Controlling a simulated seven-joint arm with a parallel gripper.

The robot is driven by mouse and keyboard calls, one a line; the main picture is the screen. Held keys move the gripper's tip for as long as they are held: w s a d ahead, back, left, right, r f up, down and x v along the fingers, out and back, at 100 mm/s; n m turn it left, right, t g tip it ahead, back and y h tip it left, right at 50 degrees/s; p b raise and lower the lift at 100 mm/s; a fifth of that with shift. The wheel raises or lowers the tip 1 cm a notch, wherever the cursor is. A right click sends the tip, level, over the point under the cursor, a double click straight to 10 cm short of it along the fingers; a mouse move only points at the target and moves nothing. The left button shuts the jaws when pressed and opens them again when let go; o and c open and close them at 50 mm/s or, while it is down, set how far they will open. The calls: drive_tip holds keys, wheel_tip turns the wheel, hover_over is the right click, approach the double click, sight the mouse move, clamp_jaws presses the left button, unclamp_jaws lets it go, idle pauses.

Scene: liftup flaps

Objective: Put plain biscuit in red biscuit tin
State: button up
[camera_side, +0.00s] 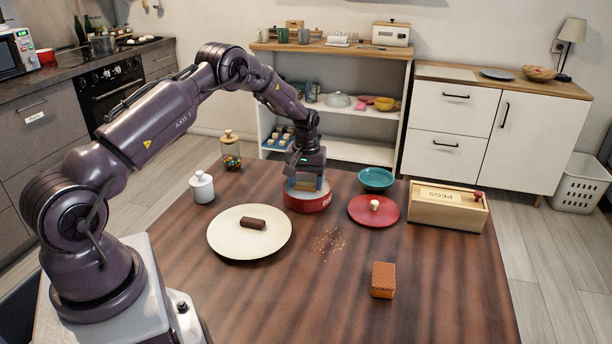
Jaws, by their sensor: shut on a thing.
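The round red biscuit tin (307,203) stands open on the far middle part of the wooden table. My gripper (306,182) points straight down over the tin and is shut on a tan block, which looks like the plain biscuit (308,186). The biscuit is at the tin's mouth; I cannot tell whether its lower end is inside or touches the bottom. A red lid (362,212) with a pale knob lies flat on the table to the right of the tin.
A cream plate (222,238) holds a dark brown biscuit (253,223). A wafer block (383,280) stands front right, near crumbs (328,242). A teal bowl (375,178), wooden PEGS box (448,210), white jar (202,188) and sweets jar (231,152) surround the tin.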

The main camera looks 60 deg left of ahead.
drive_tip(key=o, duration=1)
drive_tip(key=shift+r, duration=0.1)
drive_tip(key=shift+r, duration=3.9)
drive_tip(key=s+d+r+m+t, duration=0.2)
drive_tip(key=s+d+r+m, duration=0.1)
drive_tip(key=s+d+r, duration=0.4)
drive_tip(key=s+d+r+m+t, duration=0.1)
drive_tip(key=s+d+r+m, duration=0.2)
drive_tip(key=s+d+r, duration=0.4)
drive_tip(key=s+d+r+m+t, duration=0.2)
drive_tip(key=s+d+r+m, duration=0.2)
drive_tip(key=s+d+r, duration=0.4)
drive_tip(key=shift+s+d+r+t, duration=0.1)
drive_tip(key=shift+s+d, duration=0.35)
drive_tip(key=shift+s, duration=0.4)
drive_tip(key=shift+s+d+f+t, duration=0.1)
drive_tip(key=shift+s+d, duration=0.4)
drive_tip(key=shift+s, duration=0.3)
drive_tip(key=shift+s+d+r+t, duration=0.1)
drive_tip(key=shift+s+d, duration=0.35)
drive_tip(key=shift+s, duration=0.4)
